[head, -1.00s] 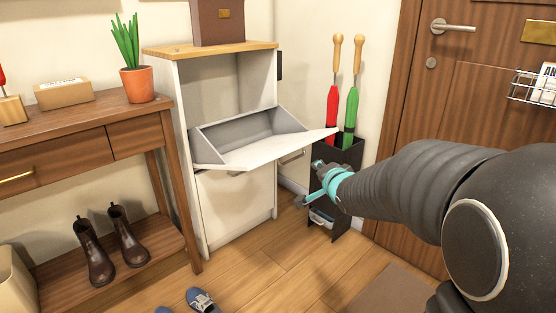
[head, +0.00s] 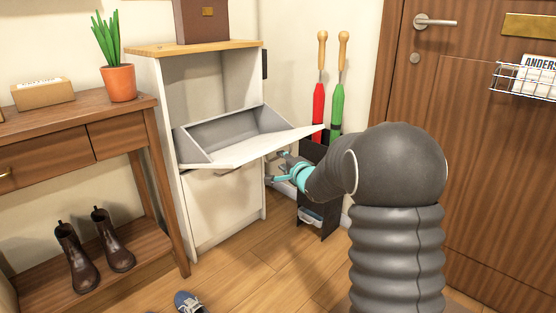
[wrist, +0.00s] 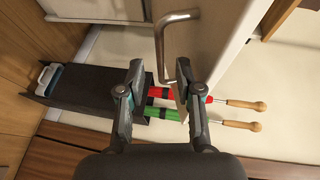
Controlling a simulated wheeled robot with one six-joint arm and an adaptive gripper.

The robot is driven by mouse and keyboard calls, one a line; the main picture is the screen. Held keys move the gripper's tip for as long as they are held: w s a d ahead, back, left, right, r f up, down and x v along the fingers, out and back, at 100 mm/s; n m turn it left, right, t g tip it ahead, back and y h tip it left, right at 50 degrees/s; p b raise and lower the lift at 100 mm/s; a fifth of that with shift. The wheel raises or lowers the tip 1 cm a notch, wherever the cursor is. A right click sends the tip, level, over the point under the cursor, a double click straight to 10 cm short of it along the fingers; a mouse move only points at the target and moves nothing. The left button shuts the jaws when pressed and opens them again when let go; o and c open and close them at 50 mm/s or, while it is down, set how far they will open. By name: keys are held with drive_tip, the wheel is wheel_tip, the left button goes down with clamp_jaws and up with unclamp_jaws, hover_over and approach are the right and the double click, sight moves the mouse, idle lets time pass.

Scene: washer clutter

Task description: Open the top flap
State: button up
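The top flap (head: 250,147) of the white cabinet is tilted outward and down, with its grey inside bin showing. It also shows as a pale panel in the wrist view (wrist: 215,35), with a curved metal bar handle (wrist: 160,40) on it. My gripper (head: 285,165) is below the flap's right front corner in the head view. In the wrist view my gripper (wrist: 159,66) has its two fingers wide apart and is empty. The lower bend of the handle shows between the fingertips; I cannot tell how deep it sits.
A dark umbrella stand (head: 318,205) with a red umbrella (head: 318,105) and a green umbrella (head: 337,108) stands close to the right of the cabinet. The lower flap (head: 225,205) is shut. A wooden console table (head: 60,135) is at left.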

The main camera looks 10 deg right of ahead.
drive_tip(key=shift+x, duration=2.45)
clamp_jaws()
